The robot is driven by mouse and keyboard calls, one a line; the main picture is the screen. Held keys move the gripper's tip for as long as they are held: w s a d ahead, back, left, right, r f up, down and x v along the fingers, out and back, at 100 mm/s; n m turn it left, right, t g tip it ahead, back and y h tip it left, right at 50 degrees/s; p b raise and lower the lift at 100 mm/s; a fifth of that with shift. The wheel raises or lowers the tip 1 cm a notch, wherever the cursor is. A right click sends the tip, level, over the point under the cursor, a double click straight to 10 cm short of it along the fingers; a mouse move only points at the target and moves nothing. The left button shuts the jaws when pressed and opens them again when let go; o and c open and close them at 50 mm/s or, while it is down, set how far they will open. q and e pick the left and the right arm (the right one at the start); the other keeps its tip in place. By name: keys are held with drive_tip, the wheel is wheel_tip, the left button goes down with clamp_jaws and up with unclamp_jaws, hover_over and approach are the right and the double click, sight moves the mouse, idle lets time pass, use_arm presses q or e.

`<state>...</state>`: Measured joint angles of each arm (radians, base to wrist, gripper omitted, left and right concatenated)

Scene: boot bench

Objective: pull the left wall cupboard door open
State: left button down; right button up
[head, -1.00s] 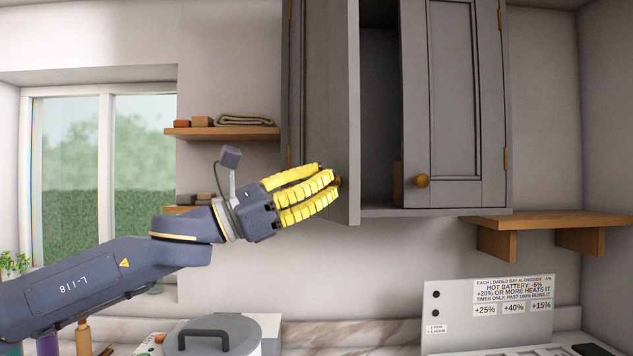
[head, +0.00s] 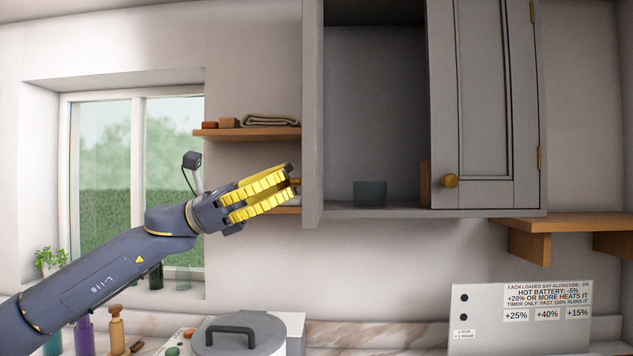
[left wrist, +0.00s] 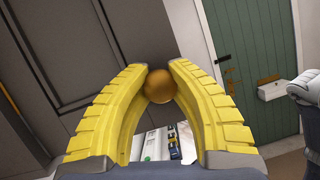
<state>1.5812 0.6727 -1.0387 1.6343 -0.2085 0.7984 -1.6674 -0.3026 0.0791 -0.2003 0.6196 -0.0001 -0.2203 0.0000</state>
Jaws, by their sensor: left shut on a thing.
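The left wall cupboard door (head: 312,110) stands wide open, seen nearly edge-on in the head view. It also fills the left of the left wrist view as a dark panelled face (left wrist: 75,45). My left gripper (head: 292,179) is at the left side of that door, near its lower end. In the left wrist view its yellow fingers (left wrist: 161,72) close around a round brass knob (left wrist: 160,87). The fingers mostly hide the knob in the head view. My right gripper is not in view.
The right cupboard door (head: 485,100), with its brass knob (head: 449,181), is shut. A dark cup-like container (head: 370,193) stands inside the open cupboard (head: 375,110). Small shelves (head: 250,134) are behind my left gripper. A lidded pot (head: 240,335) is below on the counter.

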use_arm(q)
drive_tip(key=shift+a, duration=0.25)
drive_tip(key=c, duration=1)
unclamp_jaws()
drive_tip(key=shift+a, duration=0.1)
drive_tip(key=v, duration=1.1)
drive_tip(key=shift+w+a, duration=0.2)
drive_tip(key=shift+a, duration=0.2)
drive_tip(key=shift+f, duration=0.1)
